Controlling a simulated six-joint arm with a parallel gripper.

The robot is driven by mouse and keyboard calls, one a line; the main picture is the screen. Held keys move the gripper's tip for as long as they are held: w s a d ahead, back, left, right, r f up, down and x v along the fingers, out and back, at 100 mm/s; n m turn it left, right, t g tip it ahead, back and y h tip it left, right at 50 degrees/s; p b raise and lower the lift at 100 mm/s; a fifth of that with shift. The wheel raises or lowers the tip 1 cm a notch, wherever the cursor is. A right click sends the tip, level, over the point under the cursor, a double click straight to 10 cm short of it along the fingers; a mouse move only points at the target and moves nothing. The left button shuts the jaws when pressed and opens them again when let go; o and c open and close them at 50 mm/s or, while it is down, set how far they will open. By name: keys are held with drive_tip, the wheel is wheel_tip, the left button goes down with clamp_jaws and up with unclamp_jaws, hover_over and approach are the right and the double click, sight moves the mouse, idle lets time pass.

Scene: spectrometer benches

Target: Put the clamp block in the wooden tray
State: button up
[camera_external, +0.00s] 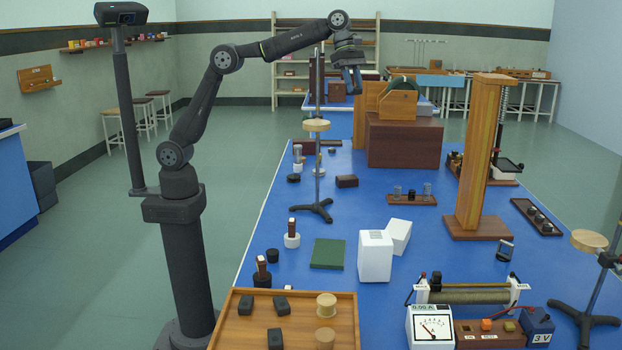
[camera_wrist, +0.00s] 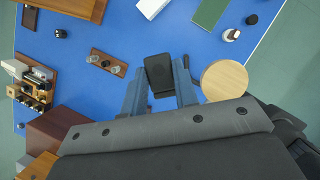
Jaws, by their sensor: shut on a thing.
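My gripper (camera_external: 352,80) is raised high above the far part of the blue bench. In the wrist view its fingers (camera_wrist: 160,82) are shut on a dark, rounded block, the clamp block (camera_wrist: 158,72). The block is hard to make out between the fingers in the external view.
A stand with a round wooden top (camera_external: 316,125) rises close below my gripper. A brown box (camera_external: 405,143) with a wooden device stands to the right. A green mat (camera_external: 327,253), white boxes (camera_external: 375,256) and small bottles are between there and the tray. A tall wooden post (camera_external: 478,155) stands at right.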

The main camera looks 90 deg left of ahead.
drive_tip(key=s+d+f+m, duration=0.15)
drive_tip(key=d+f, duration=0.25)
drive_tip(key=d, duration=0.8)
drive_tip(key=s+d+f+m+g, duration=0.1)
drive_tip(key=s+d+f, duration=0.25)
drive_tip(key=d, duration=0.95)
drive_tip(key=s+d+f+m, duration=0.2)
drive_tip(key=d+f, duration=0.3)
drive_tip(key=d, duration=0.7)
drive_tip(key=s+d+f+m+g, duration=0.1)
drive_tip(key=s+d+f, duration=0.4)
drive_tip(key=s+d, duration=0.5)
drive_tip(key=s+d+f+m, duration=0.1)
drive_tip(key=s+d+f, duration=0.4)
drive_tip(key=s+d, duration=0.45)
drive_tip(key=s+d+f+m+g, duration=0.1)
drive_tip(key=s+d+f, duration=0.3)
drive_tip(key=s+d, duration=0.55)
hover_over(238, 336)
drive_tip(key=a, duration=0.1)
drive_tip(key=shift+h, duration=0.4)
drive_tip(key=f, duration=0.7)
drive_tip(key=shift+a, duration=0.2)
drive_tip(key=shift+f, duration=1.95)
drive_tip(key=shift+f, duration=0.1)
drive_tip(key=o, duration=1)
